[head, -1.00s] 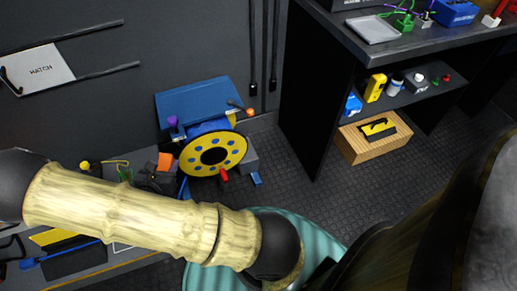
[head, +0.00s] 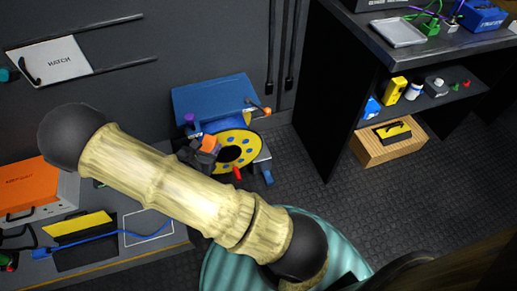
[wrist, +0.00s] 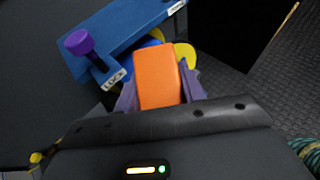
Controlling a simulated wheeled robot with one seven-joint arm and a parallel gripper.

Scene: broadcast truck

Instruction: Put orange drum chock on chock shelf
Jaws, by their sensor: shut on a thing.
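My gripper (head: 203,152) is shut on the orange drum chock (head: 208,143), a small orange block. In the wrist view the chock (wrist: 158,76) sits between the two purple-grey fingers of my gripper (wrist: 160,92). It is held in front of the yellow cable drum (head: 247,139) with blue dots, overlapping its left side in the head view. Whether chock and drum touch cannot be told. A low shelf (head: 178,238) with a white outlined rectangle lies at the lower left; no label shows that it is the chock shelf.
A blue panel (head: 215,97) stands behind the drum; a purple knob (wrist: 77,42) and a LOCK label show beside it. An orange case (head: 30,188) and blue cable (head: 90,239) are at left. A dark shelf unit (head: 335,120) with small items stands right. The floor between is clear.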

